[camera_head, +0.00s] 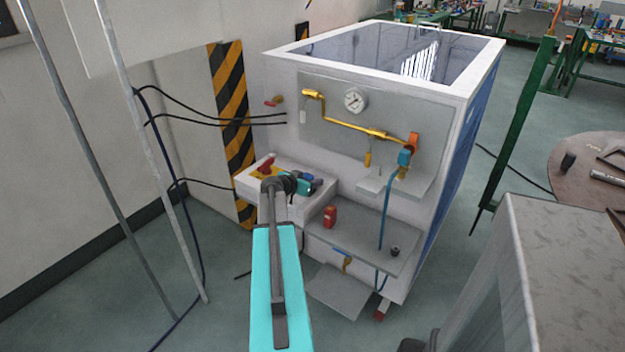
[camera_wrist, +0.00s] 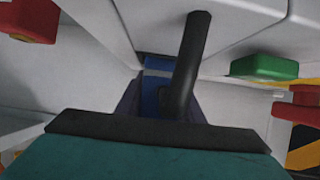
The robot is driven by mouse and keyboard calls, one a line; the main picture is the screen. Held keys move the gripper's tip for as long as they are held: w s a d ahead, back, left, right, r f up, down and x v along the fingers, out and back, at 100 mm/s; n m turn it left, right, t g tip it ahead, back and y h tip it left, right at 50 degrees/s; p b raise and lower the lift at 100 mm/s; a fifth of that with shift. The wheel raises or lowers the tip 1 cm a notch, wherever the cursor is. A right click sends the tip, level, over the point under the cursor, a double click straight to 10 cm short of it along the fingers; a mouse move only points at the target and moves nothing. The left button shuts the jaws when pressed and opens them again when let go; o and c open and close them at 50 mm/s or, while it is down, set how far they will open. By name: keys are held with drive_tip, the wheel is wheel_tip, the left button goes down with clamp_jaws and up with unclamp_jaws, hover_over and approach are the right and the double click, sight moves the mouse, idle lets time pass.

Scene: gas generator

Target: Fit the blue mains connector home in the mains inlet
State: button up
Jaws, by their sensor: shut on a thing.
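My gripper (camera_head: 303,184) is at the front of the low white box on the left of the machine. In the wrist view its dark palm edge spans the bottom, and it is shut on the blue mains connector (camera_wrist: 151,92). Only a narrow blue part of the connector shows, between dark finger sides. A thick black cable-like piece (camera_wrist: 187,70) rises in front of it and hides part of it. A small blue patch also shows beside my gripper in the head view (camera_head: 316,184). The mains inlet cannot be made out, so I cannot tell whether the connector touches it.
A red knob (camera_head: 267,164) is on the white box (camera_head: 250,182). The wrist view shows a green button (camera_wrist: 264,67) at right and a red part (camera_wrist: 28,22) at upper left. A grey shelf (camera_head: 365,235) with a red object (camera_head: 330,216) lies to the right.

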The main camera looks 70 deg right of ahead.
drive_tip(key=shift+f, duration=0.1)
idle(0.3)
drive_tip(key=o, duration=1.2)
drive_tip(key=b+v, duration=0.1)
drive_tip(key=v, duration=1.1)
drive_tip(key=shift+s+b, duration=0.1)
drive_tip(key=shift+b, duration=0.3)
